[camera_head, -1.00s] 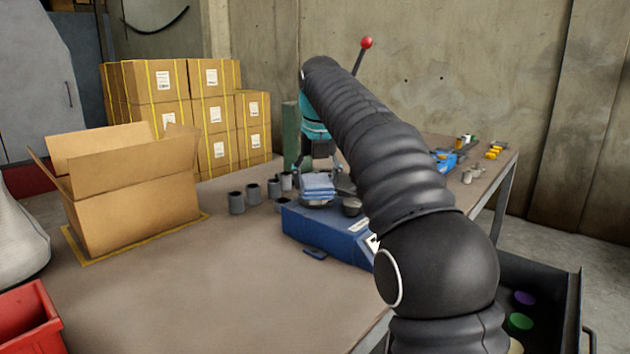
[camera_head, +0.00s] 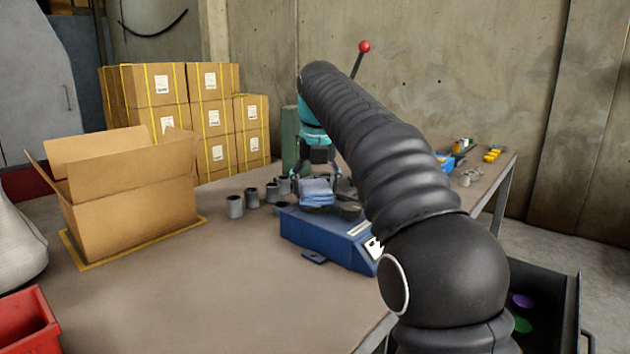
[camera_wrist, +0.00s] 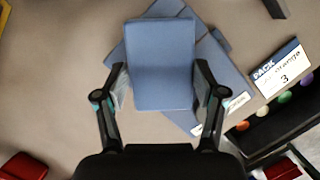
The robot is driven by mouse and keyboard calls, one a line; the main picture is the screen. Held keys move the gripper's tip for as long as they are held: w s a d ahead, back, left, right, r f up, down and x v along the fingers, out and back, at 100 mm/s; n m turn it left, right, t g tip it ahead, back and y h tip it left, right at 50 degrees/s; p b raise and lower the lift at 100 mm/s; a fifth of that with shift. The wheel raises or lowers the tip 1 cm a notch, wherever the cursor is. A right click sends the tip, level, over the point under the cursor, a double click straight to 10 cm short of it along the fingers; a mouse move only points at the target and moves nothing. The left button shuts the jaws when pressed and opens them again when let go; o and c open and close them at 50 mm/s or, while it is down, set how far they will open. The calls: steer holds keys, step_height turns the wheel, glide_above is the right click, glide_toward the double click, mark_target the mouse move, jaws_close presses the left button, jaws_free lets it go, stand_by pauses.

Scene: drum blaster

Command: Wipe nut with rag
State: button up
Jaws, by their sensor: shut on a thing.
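My gripper (camera_head: 316,180) is over the left part of the blue bench scale. Its fingers flank a folded blue rag (camera_head: 315,194) and are shut on it. In the wrist view the gripper (camera_wrist: 161,88) has one finger on each side of the flat blue rag (camera_wrist: 163,60). I cannot clearly make out a nut. Several grey hollow cylinders (camera_head: 235,206) stand on the table left of the scale, and I cannot tell whether any is the nut. The rag and gripper hide part of what lies below them.
The blue scale (camera_head: 322,236) stands on the workbench (camera_head: 190,285). An open carton (camera_head: 135,200) is at left, with a red bin (camera_head: 25,322) in front. A dark open drawer (camera_head: 555,300) is at right. The bench's front middle is clear.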

mark_target(314, 182)
steer(key=shift+w+r+p, duration=0.15)
steer(key=shift+w+p, duration=0.3)
steer(key=shift+p, duration=0.05)
steer(key=shift+w+a, duration=0.1)
steer(key=shift+w, duration=0.15)
steer(key=shift+w+a, duration=0.15)
steer(key=shift+w, duration=0.75)
steer(key=shift+s+f, duration=0.15)
steer(key=shift+f, duration=0.05)
steer(key=shift+s+d+b, duration=0.2)
steer(key=shift+s+b, duration=0.55)
steer(key=shift+s, duration=0.3)
steer(key=shift+s+d+b, duration=0.15)
steer(key=shift+s+b, duration=0.55)
steer(key=shift+s, duration=0.3)
steer(key=shift+w+r, duration=0.1)
